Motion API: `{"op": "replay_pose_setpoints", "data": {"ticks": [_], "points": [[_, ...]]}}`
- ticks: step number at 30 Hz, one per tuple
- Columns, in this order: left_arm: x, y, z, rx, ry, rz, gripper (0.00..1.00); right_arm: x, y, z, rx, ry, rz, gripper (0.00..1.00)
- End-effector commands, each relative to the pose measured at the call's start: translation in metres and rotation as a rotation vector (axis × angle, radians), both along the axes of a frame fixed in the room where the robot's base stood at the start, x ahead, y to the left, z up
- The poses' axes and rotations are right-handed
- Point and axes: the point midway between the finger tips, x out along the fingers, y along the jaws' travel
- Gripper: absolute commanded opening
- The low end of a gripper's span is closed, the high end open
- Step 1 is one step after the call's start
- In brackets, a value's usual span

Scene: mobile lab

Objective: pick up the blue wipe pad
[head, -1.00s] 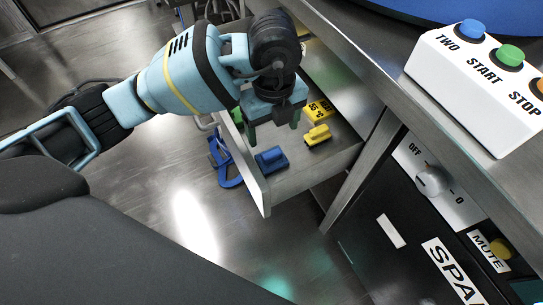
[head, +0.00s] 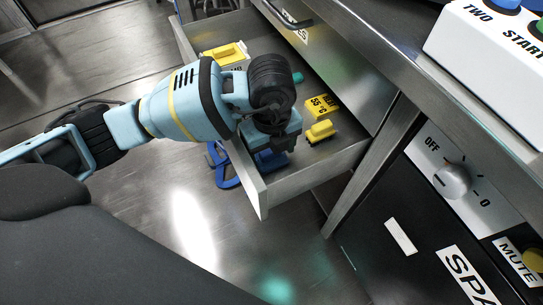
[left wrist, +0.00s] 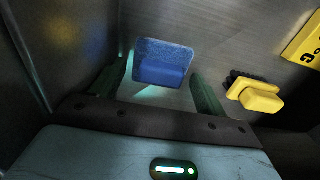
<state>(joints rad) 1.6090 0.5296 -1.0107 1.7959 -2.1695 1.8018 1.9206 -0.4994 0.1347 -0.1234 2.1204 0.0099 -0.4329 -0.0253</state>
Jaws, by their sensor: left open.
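The blue wipe pad (left wrist: 163,62) lies on the drawer floor, with a raised blue grip on its top. In the left wrist view it sits between the two green fingers of my left gripper (left wrist: 160,88), near their tips. The fingers are apart and a gap shows on each side of the pad. In the head view the pad (head: 270,160) is partly hidden under my left gripper (head: 270,150), which reaches down into the open drawer (head: 310,178). My right gripper is not in view.
A yellow brush (head: 321,131) lies right of the pad, with a yellow label block (head: 322,105) behind it. Another yellow item (head: 225,52) is farther back in the drawer. The drawer's front wall is close to my gripper. A blue looped object (head: 222,168) is outside the drawer.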

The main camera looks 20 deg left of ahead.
Motion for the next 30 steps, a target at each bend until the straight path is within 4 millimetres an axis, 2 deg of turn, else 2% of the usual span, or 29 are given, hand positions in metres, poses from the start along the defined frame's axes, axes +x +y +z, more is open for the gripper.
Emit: {"op": "replay_pose_setpoints", "data": {"ticks": [2, 8, 16, 25, 30], "points": [[0.000, 0.000, -0.008, -0.001, 0.001, 0.000, 0.75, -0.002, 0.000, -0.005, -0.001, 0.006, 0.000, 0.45], [0.000, 0.000, -0.007, -0.001, -0.002, 0.000, 0.75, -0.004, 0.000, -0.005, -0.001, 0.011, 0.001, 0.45], [0.000, 0.000, -0.007, -0.001, -0.001, 0.000, 0.42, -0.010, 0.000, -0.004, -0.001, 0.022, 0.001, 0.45], [0.000, 0.000, -0.003, -0.001, -0.002, 0.000, 0.41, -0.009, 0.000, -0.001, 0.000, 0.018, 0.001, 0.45], [0.001, -0.001, 0.021, -0.002, -0.006, 0.000, 0.41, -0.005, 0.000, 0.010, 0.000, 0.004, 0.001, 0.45]]}}
